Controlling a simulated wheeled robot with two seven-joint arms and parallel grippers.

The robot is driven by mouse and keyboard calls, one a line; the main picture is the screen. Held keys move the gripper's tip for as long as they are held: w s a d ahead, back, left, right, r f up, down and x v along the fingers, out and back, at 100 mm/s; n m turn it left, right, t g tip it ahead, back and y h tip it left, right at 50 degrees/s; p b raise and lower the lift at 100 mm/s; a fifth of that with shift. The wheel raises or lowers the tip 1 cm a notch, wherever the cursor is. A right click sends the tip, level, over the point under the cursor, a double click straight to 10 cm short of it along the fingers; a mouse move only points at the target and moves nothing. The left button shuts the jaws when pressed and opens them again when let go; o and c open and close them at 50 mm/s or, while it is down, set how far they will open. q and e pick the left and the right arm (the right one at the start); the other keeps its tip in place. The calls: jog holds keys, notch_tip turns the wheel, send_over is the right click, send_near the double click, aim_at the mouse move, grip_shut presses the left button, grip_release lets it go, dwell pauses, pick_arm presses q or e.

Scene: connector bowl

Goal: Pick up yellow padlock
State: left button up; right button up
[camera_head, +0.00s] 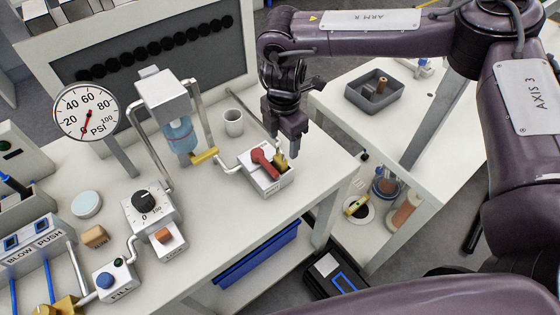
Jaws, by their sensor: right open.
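The yellow padlock (281,164) hangs at the white box (269,183) with a red lever (263,163), close to the lever's right side. Whether its shackle passes through the lever or the box cannot be made out. My right gripper (291,152) points down directly over the padlock, open, with its fingertips at the padlock's upper part. The fingers partly hide the padlock, and contact cannot be told. My left gripper is not in view.
A white cup (233,122) stands behind the box. A blue bottle under a dispenser (164,92), a pressure gauge (87,112) and a dial box (150,205) stand to the left. A grey tray (375,104) is on the right bench.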

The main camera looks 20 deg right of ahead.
aim_at(280, 148)
jog(key=f+p, duration=0.1)
jog(key=f, duration=0.1)
jog(key=f+p, duration=0.1)
jog(key=f, duration=0.1)
jog(key=f+p, duration=0.1)
jog(key=f, duration=0.1)
jog(key=shift+w+a+f, duration=0.2)
jog(key=shift+w+a, duration=0.05)
jog(key=shift+w, duration=0.05)
jog(key=shift+f, duration=0.4)
jog(key=shift+c, duration=0.3)
jog(key=c, duration=1)
jog(key=shift+r, duration=0.1)
jog(key=shift+c, duration=0.2)
